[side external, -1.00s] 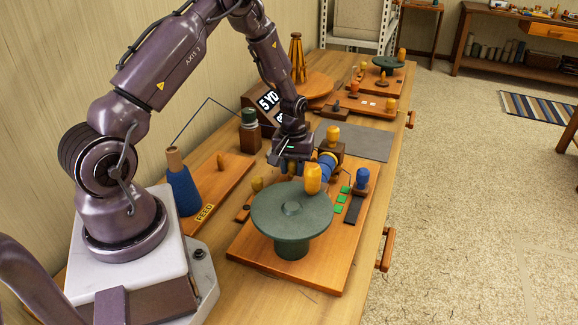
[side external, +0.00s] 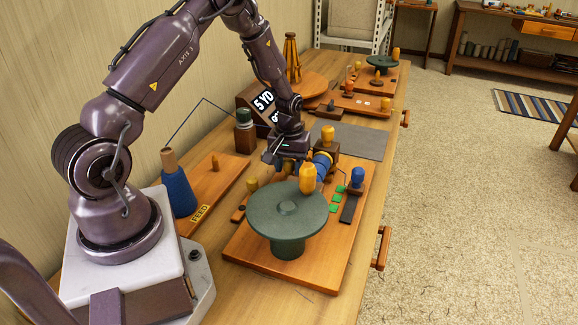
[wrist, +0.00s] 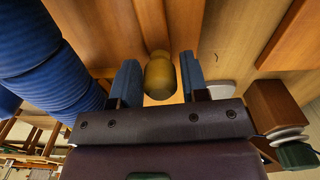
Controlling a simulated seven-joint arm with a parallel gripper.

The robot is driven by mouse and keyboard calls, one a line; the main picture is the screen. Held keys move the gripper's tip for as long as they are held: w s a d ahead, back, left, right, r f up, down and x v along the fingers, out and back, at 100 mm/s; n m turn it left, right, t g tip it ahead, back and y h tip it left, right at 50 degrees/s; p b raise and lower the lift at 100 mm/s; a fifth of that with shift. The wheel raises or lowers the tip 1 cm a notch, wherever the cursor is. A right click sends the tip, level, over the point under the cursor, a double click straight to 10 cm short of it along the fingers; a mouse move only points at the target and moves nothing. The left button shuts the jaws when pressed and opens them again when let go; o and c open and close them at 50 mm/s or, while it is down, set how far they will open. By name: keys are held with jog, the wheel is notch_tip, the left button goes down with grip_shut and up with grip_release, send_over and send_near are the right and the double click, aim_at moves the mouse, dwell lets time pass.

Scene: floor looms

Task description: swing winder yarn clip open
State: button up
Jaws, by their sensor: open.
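In the wrist view a yellow knob (wrist: 158,75) sits between the two blue fingertips of my gripper (wrist: 158,82). The fingers are open, one on each side, with a small gap to the knob. The knob joins a wooden piece behind it, likely the clip's arm. In the side view my gripper (side external: 284,158) is low behind the green round winder plate (side external: 288,208). A yellow knob (side external: 287,169) partly shows just below it; its base is hidden. The blue yarn roll (side external: 321,162) lies right of my gripper and fills the left of the wrist view (wrist: 40,60).
A blue yarn cone (side external: 179,192) stands by the FEED board (side external: 225,186). A grey mat (side external: 362,142) lies clear behind.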

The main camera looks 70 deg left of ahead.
aim_at(289, 160)
notch_tip(289, 160, up, 13)
jog(key=shift+f, duration=0.2)
